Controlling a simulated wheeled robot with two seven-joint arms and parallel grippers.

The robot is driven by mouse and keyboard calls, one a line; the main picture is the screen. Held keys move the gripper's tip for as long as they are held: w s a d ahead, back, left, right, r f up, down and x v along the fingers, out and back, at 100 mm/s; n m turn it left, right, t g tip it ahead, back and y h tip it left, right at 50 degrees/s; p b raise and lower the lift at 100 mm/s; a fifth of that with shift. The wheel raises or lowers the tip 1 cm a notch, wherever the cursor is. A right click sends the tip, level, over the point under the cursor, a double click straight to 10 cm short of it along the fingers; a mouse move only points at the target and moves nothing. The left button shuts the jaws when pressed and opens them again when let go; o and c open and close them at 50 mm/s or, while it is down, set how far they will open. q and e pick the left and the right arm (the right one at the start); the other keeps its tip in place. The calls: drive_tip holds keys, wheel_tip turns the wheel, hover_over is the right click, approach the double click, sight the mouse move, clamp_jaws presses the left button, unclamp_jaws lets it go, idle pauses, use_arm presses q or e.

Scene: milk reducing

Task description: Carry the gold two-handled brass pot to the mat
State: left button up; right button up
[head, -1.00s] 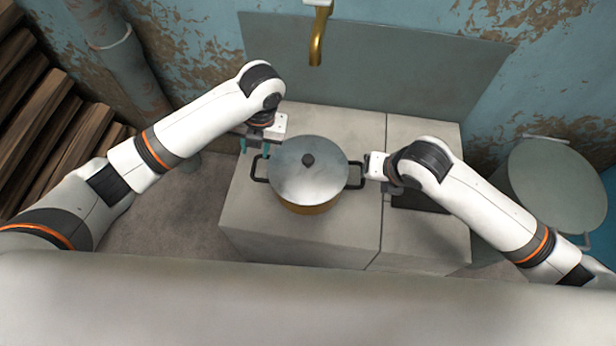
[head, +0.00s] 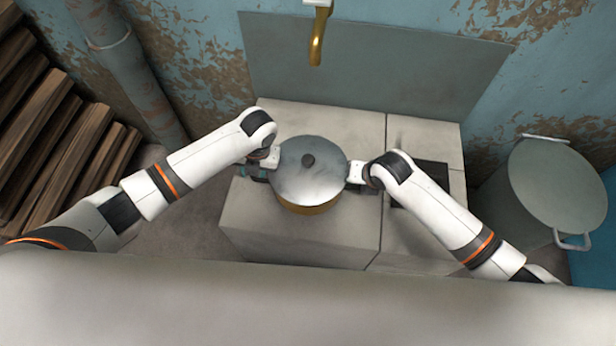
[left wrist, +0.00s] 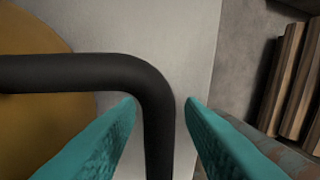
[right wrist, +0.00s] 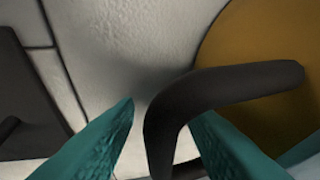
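The gold brass pot (head: 306,209) stands upright on the pale stone counter with a grey metal lid (head: 308,172) and dark knob on it. My left gripper (head: 258,172) is at the pot's left side. In the left wrist view its teal fingers are open, with the black left handle (left wrist: 157,125) between them. My right gripper (head: 356,173) is at the pot's right side. In the right wrist view its fingers are open and the black right handle (right wrist: 165,125) passes between them, close to the right finger. A dark flat mat (head: 433,172) lies right of the pot, partly hidden by my right arm.
The stone counter (head: 290,240) has a seam between pot and mat. A large lidded metal bin (head: 555,190) stands at the right. Stacked wood (head: 60,150) is at the left.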

use_arm(q)
drive_tip(key=shift+c, duration=0.2)
use_arm(e)
drive_tip(key=shift+c, duration=0.2)
use_arm(q)
clamp_jaws()
use_arm(e)
clamp_jaws()
idle(0.7)
use_arm(q)
drive_tip(key=shift+w+r, duration=0.1)
drive_tip(key=shift+r, duration=0.05)
use_arm(e)
drive_tip(key=shift+w+r, duration=0.1)
drive_tip(key=shift+r, duration=0.05)
